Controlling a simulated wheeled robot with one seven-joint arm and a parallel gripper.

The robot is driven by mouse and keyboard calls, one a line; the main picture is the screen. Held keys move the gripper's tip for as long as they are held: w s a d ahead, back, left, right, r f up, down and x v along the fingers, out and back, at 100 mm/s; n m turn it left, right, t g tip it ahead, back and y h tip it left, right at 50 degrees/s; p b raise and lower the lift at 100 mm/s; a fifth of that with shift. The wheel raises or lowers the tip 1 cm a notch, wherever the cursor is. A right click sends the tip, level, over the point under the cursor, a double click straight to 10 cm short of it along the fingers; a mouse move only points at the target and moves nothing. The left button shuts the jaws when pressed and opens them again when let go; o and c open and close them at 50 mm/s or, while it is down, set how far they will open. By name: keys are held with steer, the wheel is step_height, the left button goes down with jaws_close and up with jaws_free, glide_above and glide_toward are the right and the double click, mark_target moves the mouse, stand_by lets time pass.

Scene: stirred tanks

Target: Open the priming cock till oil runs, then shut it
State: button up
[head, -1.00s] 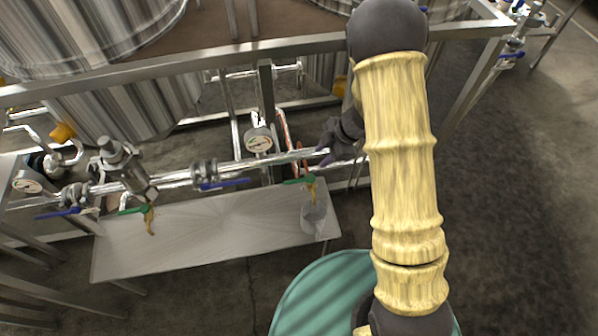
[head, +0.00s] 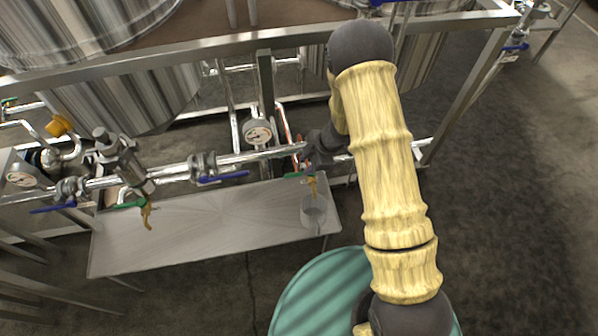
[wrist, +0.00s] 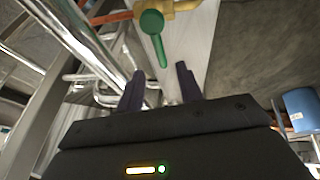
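A brass cock with a green lever (head: 297,175) hangs from the steel pipe, above a grey cup (head: 313,211) on the steel tray (head: 200,225). My gripper (head: 312,152) is close to this cock, just above and beside its lever. In the wrist view the green lever (wrist: 156,38) points down toward the space between my two dark fingers (wrist: 160,88). The fingers are apart and empty, short of the lever. I see no clear oil stream; the spout's outlet is small in the head view. A second green-levered brass cock (head: 146,208) is at the left.
A pressure gauge (head: 257,131) stands on the pipe just left of my gripper. Blue-handled valves (head: 222,177) sit along the same pipe. Steel tanks and frame rails (head: 160,66) are behind. A teal drum top (head: 318,290) is in front, below my arm.

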mark_target(297, 174)
steer(key=x, duration=0.6)
steer(key=shift+a+f+b, duration=0.1)
steer(key=shift+f+b, duration=0.1)
steer(key=shift+b, duration=0.15)
steer(key=shift+c, duration=0.5)
jaws_close()
